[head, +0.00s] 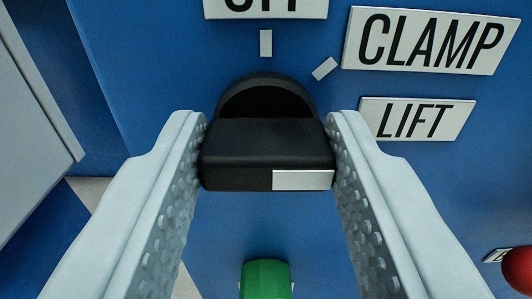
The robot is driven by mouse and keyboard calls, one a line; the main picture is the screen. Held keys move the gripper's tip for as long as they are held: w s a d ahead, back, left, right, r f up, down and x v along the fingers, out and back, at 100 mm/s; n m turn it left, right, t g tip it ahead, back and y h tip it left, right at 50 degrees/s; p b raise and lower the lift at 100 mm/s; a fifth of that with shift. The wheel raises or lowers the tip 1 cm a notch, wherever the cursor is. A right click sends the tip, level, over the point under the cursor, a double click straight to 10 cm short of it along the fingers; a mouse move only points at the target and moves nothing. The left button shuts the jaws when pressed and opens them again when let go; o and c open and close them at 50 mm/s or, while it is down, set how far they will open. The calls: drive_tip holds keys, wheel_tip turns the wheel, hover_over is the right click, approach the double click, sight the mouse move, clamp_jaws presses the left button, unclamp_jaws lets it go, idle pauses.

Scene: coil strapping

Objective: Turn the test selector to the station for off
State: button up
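The test selector (266,150) is a black knob with a raised bar lying level across the picture, on a blue panel. A white mark (303,180) sits on the right half of the bar's near face, toward the LIFT side. The OFF label (265,8), partly cut off by the top edge, has a white tick (266,43) straight above the knob. My gripper (267,155) has one finger at each end of the bar, and both appear to touch it. The right finger hides part of the panel beside the knob.
The CLAMP label (430,41) has a slanted tick (325,68) at upper right. A green button (266,279) is below the knob, and a red knob (518,272) is at lower right. A grey cabinet (25,110) stands left.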

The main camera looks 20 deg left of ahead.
drive_tip(key=shift+n, duration=0.3)
drive_tip(key=n, duration=0.3)
drive_tip(key=shift+a+n, duration=0.1)
drive_tip(key=shift+n, duration=0.2)
drive_tip(key=n, duration=0.4)
drive_tip(key=shift+s, duration=0.1)
drive_tip(key=n, duration=0.5)
drive_tip(key=shift+a+f, duration=0.1)
drive_tip(key=shift+f, duration=0.05)
drive_tip(key=n, duration=0.4)
drive_tip(key=shift+f+n, duration=0.1)
drive_tip(key=shift+n, duration=0.2)
drive_tip(key=o, duration=1)
drive_tip(key=v, duration=1.7)
drive_tip(key=shift+s, duration=0.2)
